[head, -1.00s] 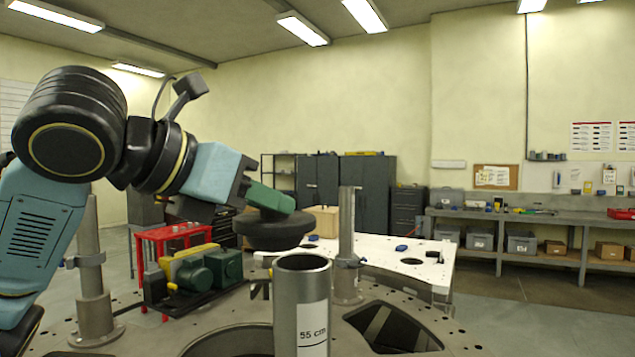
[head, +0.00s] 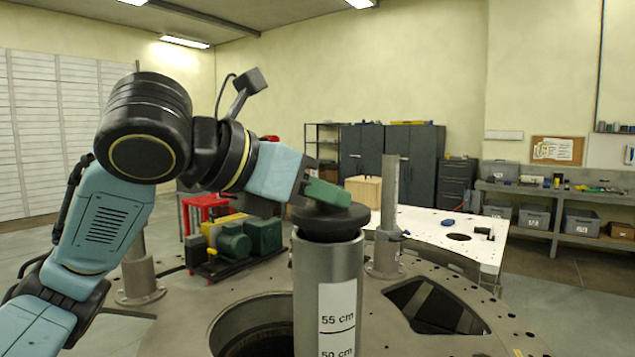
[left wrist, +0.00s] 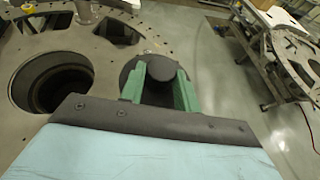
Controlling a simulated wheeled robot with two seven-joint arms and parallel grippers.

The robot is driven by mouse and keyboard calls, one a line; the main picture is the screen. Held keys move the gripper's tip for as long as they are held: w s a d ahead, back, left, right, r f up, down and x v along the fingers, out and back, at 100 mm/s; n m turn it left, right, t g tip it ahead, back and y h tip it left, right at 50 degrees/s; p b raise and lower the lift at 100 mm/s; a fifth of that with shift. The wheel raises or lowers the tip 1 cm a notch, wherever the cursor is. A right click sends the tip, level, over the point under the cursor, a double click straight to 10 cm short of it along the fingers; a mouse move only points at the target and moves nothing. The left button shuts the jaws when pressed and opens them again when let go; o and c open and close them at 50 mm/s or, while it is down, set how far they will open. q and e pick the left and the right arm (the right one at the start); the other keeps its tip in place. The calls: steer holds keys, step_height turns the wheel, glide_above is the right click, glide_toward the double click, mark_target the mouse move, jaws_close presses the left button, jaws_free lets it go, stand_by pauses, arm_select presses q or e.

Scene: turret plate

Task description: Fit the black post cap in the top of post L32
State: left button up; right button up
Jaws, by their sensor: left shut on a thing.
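The black post cap (head: 328,222) is a dark round disc with a narrower part under it. My left gripper (head: 328,192) has green fingers shut on the cap's upper part. In the left wrist view the fingers (left wrist: 158,82) grip a round knob on the cap (left wrist: 130,72). The cap is at the mouth of a grey metal post (head: 310,290), roughly in line with it and looking slightly tilted. The post has a white scale reading 55 cm and 50 cm; I see no L32 mark. The cap hides the bore, so I cannot tell how deep it sits. My right gripper is not in view.
The round turret plate (head: 400,345) has large openings, one left of the post. Thinner posts stand behind right (head: 388,215) and at left (head: 137,270). A green and yellow pump unit (head: 235,240) is behind left. A white table (head: 470,235) stands beyond.

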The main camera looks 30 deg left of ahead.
arm_select(q)
steer(key=shift+f, duration=0.25)
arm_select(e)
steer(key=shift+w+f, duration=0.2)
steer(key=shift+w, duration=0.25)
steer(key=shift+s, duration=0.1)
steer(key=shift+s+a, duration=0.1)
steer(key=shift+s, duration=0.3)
arm_select(q)
steer(key=shift+s+a+p, duration=0.1)
steer(key=shift+s+p, duration=0.05)
steer(key=shift+p, duration=0.5)
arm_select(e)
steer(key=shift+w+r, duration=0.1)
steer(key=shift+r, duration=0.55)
arm_select(q)
steer(key=shift+f+b, duration=0.4)
steer(key=shift+f, duration=0.2)
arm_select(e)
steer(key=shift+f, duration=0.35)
arm_select(q)
steer(key=o, duration=0.8)
